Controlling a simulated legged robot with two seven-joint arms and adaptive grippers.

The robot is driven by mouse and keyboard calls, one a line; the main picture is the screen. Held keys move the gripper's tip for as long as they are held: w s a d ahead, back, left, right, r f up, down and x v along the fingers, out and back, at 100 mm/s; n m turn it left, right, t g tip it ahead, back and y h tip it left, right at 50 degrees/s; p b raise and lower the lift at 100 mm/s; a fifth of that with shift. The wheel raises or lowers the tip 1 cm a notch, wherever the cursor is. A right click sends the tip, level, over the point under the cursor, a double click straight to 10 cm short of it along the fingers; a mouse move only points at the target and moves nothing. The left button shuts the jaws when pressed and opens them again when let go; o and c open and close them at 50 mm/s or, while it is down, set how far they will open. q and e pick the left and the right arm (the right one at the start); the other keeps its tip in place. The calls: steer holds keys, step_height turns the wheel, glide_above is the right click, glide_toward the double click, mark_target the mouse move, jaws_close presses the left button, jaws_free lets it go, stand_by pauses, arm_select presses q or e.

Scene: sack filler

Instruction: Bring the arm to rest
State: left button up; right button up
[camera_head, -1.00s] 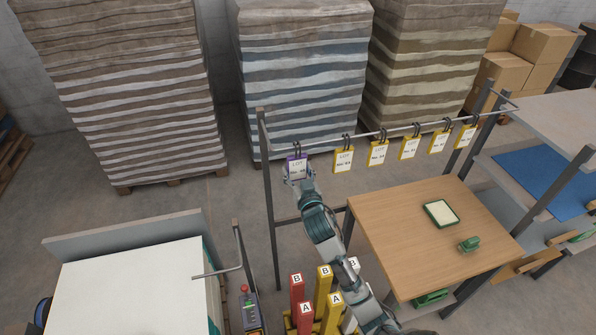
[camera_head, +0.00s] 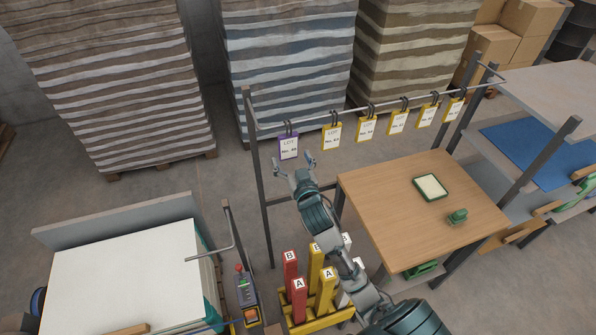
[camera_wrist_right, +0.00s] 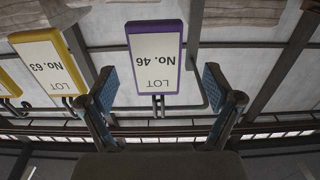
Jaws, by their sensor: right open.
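My right gripper (camera_head: 294,166) is open and empty in the head view, just below and apart from the purple lot tag (camera_head: 288,147) that hangs at the left end of the rail. In the right wrist view the two fingers of the gripper (camera_wrist_right: 158,92) stand wide apart. The purple tag, marked No. 46 (camera_wrist_right: 154,58), shows upside down between and beyond them. My left gripper is not in view.
Several yellow lot tags (camera_head: 332,136) hang along the rail (camera_head: 385,108) to the right. A wooden table (camera_head: 400,215) stands right of my arm, with a green-framed pad (camera_head: 430,187) on it. Red posts (camera_head: 291,275) and yellow posts stand below my arm. Wrapped pallet stacks (camera_head: 290,60) fill the back.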

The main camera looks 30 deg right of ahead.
steer(key=s, duration=0.7)
steer(key=s+a+f+n+g+y, duration=0.1)
steer(key=s+a+f+g, duration=0.25)
steer(key=f, duration=0.55)
steer(key=s+a+f+n+g+y, duration=0.1)
steer(key=s+a+f+g, duration=0.3)
steer(key=f, duration=0.6)
steer(key=s+a+f+n+g+y, duration=0.1)
steer(key=s+a+f+g, duration=0.15)
steer(key=s+f, duration=0.5)
steer(key=s+a+f+n+g+y, duration=0.15)
steer(key=s+f+g, duration=0.3)
steer(key=s, duration=0.55)
step_height(320, 180, down, 27)
steer(key=s, duration=0.2)
steer(key=s+d+f+g, duration=0.1)
steer(key=s+f, duration=0.7)
steer(key=s+d+f+g+b, duration=0.1)
steer(key=s+d+f, duration=0.1)
steer(key=s+f, duration=0.6)
steer(key=shift+s+d+f+n, duration=0.25)
steer(key=shift+s+f+n, duration=0.15)
steer(key=shift+s, duration=0.2)
